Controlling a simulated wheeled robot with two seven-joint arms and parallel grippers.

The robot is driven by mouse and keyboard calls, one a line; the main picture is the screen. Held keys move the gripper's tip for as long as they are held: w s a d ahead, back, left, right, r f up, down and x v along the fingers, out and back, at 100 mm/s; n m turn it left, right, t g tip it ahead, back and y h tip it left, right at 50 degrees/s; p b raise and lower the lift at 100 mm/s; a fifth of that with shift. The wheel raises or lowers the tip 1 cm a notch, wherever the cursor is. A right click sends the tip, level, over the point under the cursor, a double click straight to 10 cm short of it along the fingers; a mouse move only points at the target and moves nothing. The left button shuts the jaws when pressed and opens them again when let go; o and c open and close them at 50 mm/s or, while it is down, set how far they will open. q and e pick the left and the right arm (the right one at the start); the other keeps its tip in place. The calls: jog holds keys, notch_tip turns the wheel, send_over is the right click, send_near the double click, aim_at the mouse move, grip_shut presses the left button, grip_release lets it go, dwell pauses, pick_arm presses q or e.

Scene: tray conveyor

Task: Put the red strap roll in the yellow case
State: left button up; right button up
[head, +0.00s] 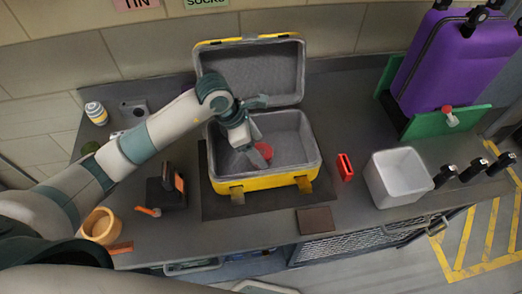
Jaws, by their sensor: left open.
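The yellow case (262,182) stands open on the counter with its grey-lined lid (262,70) raised at the back. A round red item, which looks like the red strap roll (264,150), is inside the case on the grey lining. My left gripper (255,159) reaches down into the case from the upper left. Its jaws are open, right beside the red roll; whether they touch it I cannot tell. The gripper hides part of the case floor. My right gripper is not in view.
A red box-like item (345,167) and a white bin (398,178) stand right of the case. A brown flat item (316,221) lies in front. A purple suitcase (450,60) is at the right. A black device (160,194) and an orange cup (100,226) are at the left.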

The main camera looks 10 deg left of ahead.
pick_arm(q)
jog(key=b+v, duration=0.1)
jog(key=v, duration=0.8)
jog(key=shift+b, duration=0.4)
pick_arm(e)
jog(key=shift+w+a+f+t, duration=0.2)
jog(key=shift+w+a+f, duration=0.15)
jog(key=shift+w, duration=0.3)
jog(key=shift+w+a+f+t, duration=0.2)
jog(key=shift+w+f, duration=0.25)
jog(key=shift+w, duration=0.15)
pick_arm(q)
jog(key=shift+r, duration=0.1)
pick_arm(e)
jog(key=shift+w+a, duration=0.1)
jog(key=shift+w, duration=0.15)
